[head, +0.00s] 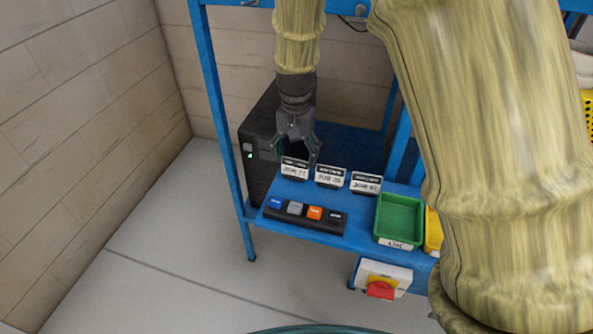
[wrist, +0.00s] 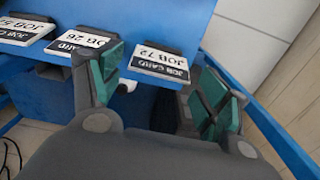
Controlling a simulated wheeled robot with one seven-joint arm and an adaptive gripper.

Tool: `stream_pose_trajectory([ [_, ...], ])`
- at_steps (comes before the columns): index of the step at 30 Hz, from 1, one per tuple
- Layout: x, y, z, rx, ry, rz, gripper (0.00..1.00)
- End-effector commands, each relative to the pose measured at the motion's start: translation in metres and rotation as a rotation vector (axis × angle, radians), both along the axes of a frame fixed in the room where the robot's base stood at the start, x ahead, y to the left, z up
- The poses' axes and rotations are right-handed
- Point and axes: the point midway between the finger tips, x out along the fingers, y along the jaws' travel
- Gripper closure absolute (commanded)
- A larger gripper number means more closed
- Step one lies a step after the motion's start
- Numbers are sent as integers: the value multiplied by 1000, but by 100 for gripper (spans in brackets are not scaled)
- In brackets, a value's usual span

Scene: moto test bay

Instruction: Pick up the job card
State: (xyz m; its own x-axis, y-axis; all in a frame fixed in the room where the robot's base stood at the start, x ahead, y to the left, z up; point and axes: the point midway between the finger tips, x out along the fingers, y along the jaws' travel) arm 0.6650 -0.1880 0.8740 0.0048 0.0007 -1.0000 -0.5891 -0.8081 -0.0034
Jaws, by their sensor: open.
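Three white job cards with black top bands stand in dark holders in a row on the blue bench. The left one in the head view, the JOB 72 card (head: 294,170), is just below my gripper (head: 297,150). The middle card (head: 329,178) and right card (head: 366,185) stand to its right. In the wrist view my gripper (wrist: 162,80) is open and empty, with green pads. The JOB 72 card (wrist: 160,65) shows between and beyond the fingers, apparently untouched. The JOB 26 card (wrist: 78,44) and third card (wrist: 22,31) lie left of it.
A black strip with several coloured buttons (head: 305,215) sits in front of the cards. A green tray (head: 400,218) and a yellow one (head: 433,230) are to the right. A black box (head: 259,150) stands left, near the blue frame post (head: 222,110).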

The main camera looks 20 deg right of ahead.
Motion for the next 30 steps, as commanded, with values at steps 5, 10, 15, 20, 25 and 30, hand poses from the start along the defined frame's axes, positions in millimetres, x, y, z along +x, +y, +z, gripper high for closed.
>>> stream_pose_trajectory([
  [5, 3, -2, -23, 0, 4, 0, 24],
  [10, 3, -2, -38, 0, 1, 0, 24],
  [15, 3, -2, -40, 0, 0, 1, 24],
  [20, 3, -2, -40, -1, 1, 1, 40],
  [25, 3, -2, -39, 0, 0, 1, 54],
  [30, 3, -2, -39, 0, 0, 1, 54],
])
